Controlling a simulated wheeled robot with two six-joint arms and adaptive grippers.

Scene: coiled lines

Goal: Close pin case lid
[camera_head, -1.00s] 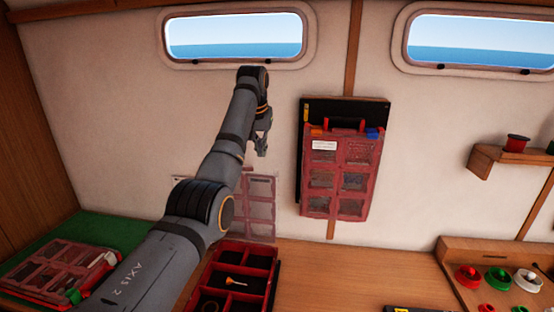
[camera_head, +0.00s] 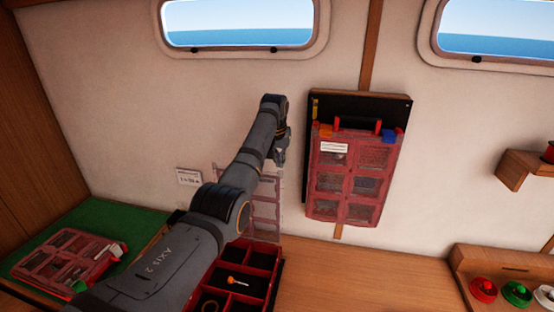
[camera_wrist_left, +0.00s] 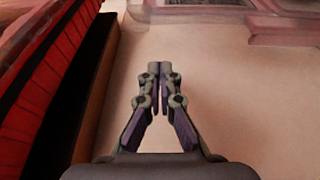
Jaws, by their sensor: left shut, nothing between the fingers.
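The open red case (camera_head: 262,258) stands on the counter at the bottom middle of the head view, with black compartments holding a small orange-tipped pin and a ring. Its clear, red-ribbed lid (camera_head: 265,212) stands upright at its back, partly hidden by my left arm. My left gripper (camera_head: 280,160) is in front of the wall, above and overlapping the lid's upper right in the picture. In the wrist view my left gripper (camera_wrist_left: 158,70) has its fingertips together, with nothing between them. My right gripper is not in view.
A closed red case (camera_head: 70,258) lies on a green mat (camera_head: 110,220) at the left. Another red case (camera_head: 345,185) hangs on a black wall panel (camera_head: 400,115) right of my gripper. Spools (camera_head: 483,289) stand at the lower right. The counter (camera_head: 345,270) between is clear.

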